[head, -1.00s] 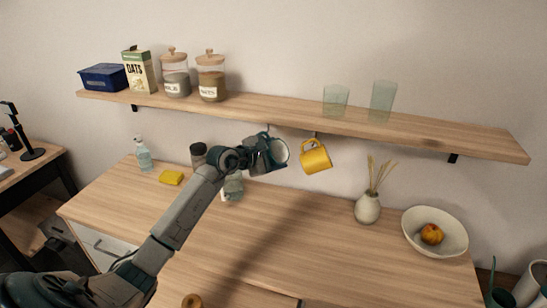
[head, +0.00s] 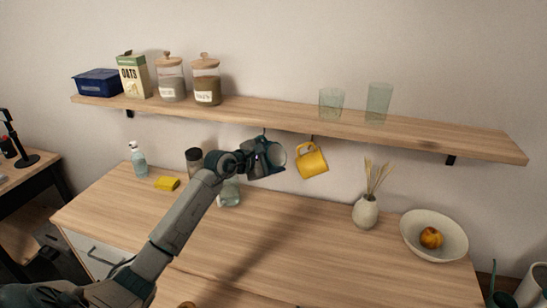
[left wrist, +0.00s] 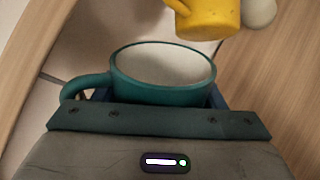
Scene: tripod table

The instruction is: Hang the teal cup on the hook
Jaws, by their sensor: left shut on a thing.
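The teal cup (head: 277,155) is held at the end of my left arm, just below the shelf and left of the hanging yellow mug (head: 312,162). My left gripper (head: 266,160) is shut on it. In the left wrist view the cup (left wrist: 160,88) shows its pale inside, and its handle sticks out to the left; the jaws (left wrist: 160,98) are mostly hidden behind the gripper body. A thin dark hook (head: 264,133) hangs from the shelf's underside just above the cup. I cannot tell whether the handle touches it. My right gripper is not in view.
The wooden shelf (head: 430,133) bears a blue box, an oats carton, jars and two glasses. On the counter (head: 290,240) stand bottles, a yellow sponge (head: 167,184), a vase (head: 365,212) and a fruit bowl (head: 420,250). The counter's middle is clear.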

